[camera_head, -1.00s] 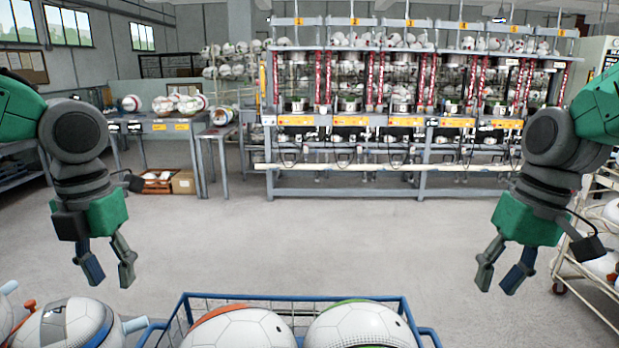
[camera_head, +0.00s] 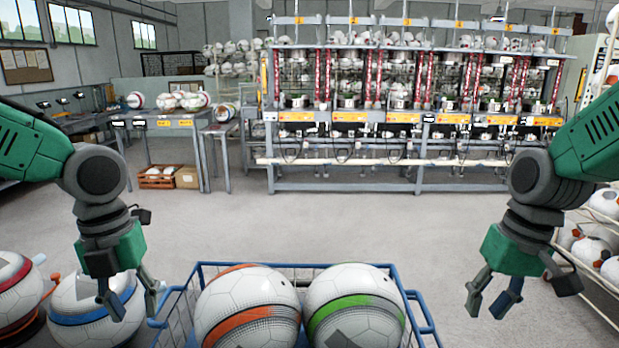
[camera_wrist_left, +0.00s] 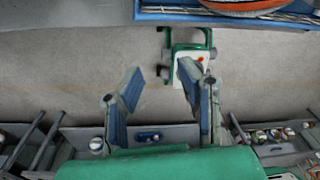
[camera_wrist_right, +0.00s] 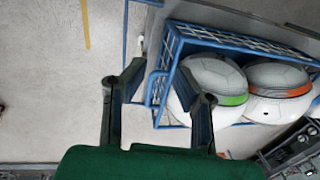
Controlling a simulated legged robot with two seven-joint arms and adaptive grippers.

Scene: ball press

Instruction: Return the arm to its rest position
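My left gripper (camera_head: 132,303) hangs at the left in the head view, pointing down, left of the blue wire basket (camera_head: 300,266). In the left wrist view its two fingers (camera_wrist_left: 160,92) are apart with nothing between them. My right gripper (camera_head: 488,305) hangs right of the basket, also pointing down. In the right wrist view its fingers (camera_wrist_right: 163,85) are apart and empty, beside the basket's blue rim (camera_wrist_right: 158,75). The basket holds a ball with an orange band (camera_head: 247,308) and a ball with a green band (camera_head: 352,303).
A ball with a blue band (camera_head: 75,318) and one with a red band (camera_head: 15,293) lie at the lower left. A rack of balls (camera_head: 600,240) stands at the right. The press machine (camera_head: 405,115) and a table (camera_head: 170,123) stand behind clear floor (camera_head: 300,225).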

